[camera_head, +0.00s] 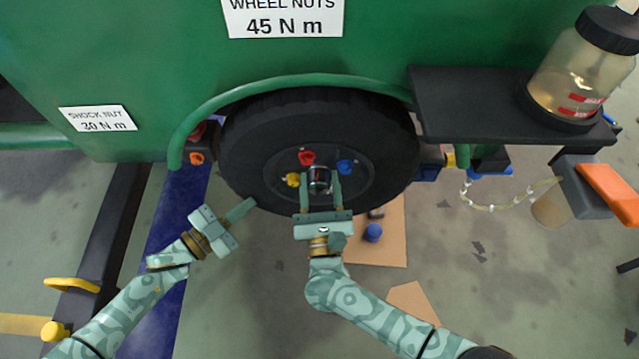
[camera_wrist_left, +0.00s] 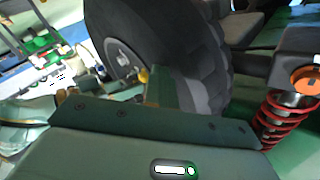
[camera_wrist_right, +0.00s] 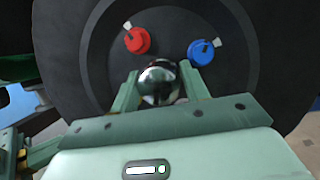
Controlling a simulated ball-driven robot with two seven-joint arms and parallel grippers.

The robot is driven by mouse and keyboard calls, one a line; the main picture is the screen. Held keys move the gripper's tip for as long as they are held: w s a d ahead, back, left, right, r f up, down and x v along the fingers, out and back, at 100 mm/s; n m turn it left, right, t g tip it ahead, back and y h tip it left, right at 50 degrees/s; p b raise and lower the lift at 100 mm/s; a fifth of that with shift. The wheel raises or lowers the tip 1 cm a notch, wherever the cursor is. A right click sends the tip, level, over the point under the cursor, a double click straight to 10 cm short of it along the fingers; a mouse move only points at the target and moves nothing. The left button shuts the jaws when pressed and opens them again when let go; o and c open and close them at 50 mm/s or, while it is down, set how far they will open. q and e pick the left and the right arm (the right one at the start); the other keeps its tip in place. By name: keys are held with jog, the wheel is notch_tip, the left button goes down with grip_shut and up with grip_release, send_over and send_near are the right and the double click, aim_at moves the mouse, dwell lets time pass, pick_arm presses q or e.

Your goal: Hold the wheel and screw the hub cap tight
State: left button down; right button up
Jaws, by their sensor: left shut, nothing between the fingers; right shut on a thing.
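The wheel (camera_head: 240,150) is a black tyre under the green arch, with a dark hub disc. The shiny dark hub cap (camera_head: 319,178) sits at the wheel's centre; it also shows in the right wrist view (camera_wrist_right: 159,80). My right gripper (camera_head: 320,188) is shut on the hub cap, one finger on each side. My left gripper (camera_head: 248,207) is shut and empty, with its fingertips close to the tyre's lower left edge; I cannot tell if they touch. In the left wrist view the tyre (camera_wrist_left: 195,65) stands just beyond the left fingers (camera_wrist_left: 160,88).
A red nut (camera_head: 307,157), a yellow nut (camera_head: 293,180) and a blue nut (camera_head: 346,167) surround the hub cap. A blue cap (camera_head: 373,232) lies on cardboard (camera_head: 390,250) below the wheel. A black shelf (camera_head: 465,105) with a bottle (camera_head: 575,75) juts out at right.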

pick_arm(q)
jog(key=shift+w+a+r, duration=0.1)
jog(key=shift+w+r, duration=0.35)
jog(key=shift+r, duration=0.05)
pick_arm(e)
jog(key=shift+s+a+m+h, duration=0.1)
jog(key=shift+m+h, duration=0.2)
jog(key=shift+m, duration=0.3)
jog(key=o, duration=0.7)
jog(key=v, duration=1.2)
pick_arm(q)
jog(key=shift+s, duration=0.1)
jog(key=shift+s+f+p, duration=0.15)
jog(key=shift+s+p, duration=0.3)
jog(key=shift+s, duration=0.45)
jog(key=s+p, duration=0.1)
jog(key=s, duration=0.5)
jog(key=shift+s+f+p, duration=0.2)
jog(key=shift+f+p, duration=0.05)
jog(key=shift+p, duration=0.1)
pick_arm(e)
notch_tip(320, 180, up, 4)
jog(key=shift+f+t, duration=0.25)
jog(key=shift+t, duration=0.05)
